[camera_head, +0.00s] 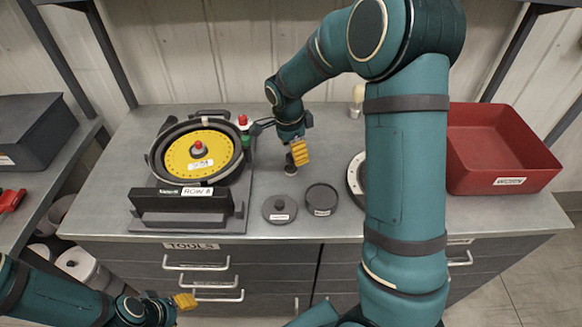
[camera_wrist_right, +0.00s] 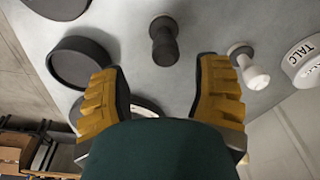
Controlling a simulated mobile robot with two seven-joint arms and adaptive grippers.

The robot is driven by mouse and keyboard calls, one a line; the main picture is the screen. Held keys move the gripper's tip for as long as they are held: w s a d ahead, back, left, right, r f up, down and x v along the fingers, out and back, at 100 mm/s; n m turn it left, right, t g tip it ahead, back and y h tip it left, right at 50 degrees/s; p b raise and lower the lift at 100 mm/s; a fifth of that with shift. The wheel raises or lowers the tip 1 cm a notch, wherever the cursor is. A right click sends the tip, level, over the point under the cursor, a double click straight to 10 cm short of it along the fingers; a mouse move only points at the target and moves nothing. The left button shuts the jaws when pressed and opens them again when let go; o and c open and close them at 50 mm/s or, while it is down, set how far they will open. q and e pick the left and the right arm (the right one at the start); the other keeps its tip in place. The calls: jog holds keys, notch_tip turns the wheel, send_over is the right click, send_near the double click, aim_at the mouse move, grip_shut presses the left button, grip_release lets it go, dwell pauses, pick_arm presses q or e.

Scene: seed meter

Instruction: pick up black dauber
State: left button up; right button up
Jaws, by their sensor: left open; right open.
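The black dauber (camera_head: 290,168) stands on the grey bench in the head view, just below my right gripper (camera_head: 298,152). In the right wrist view the black dauber (camera_wrist_right: 164,40) lies ahead of the gap between the yellow fingers of my right gripper (camera_wrist_right: 160,90). Those fingers are apart with nothing between them, and they do not appear to touch the dauber. My left gripper (camera_head: 184,302) is low at the left, in front of the drawers, away from the bench top; it is open and holds nothing visible.
A dark round dish (camera_head: 321,199) and a lid (camera_head: 280,209) lie near the front edge. The seed meter with its yellow disc (camera_head: 200,154) stands left. A red bin (camera_head: 500,145) is at right. A white dauber (camera_wrist_right: 250,70) and talc container (camera_wrist_right: 302,60) are nearby.

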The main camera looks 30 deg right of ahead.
aim_at(291, 154)
jog(key=f, duration=0.5)
jog(key=shift+w+a, duration=0.1)
jog(key=shift+w, duration=0.3)
grip_shut()
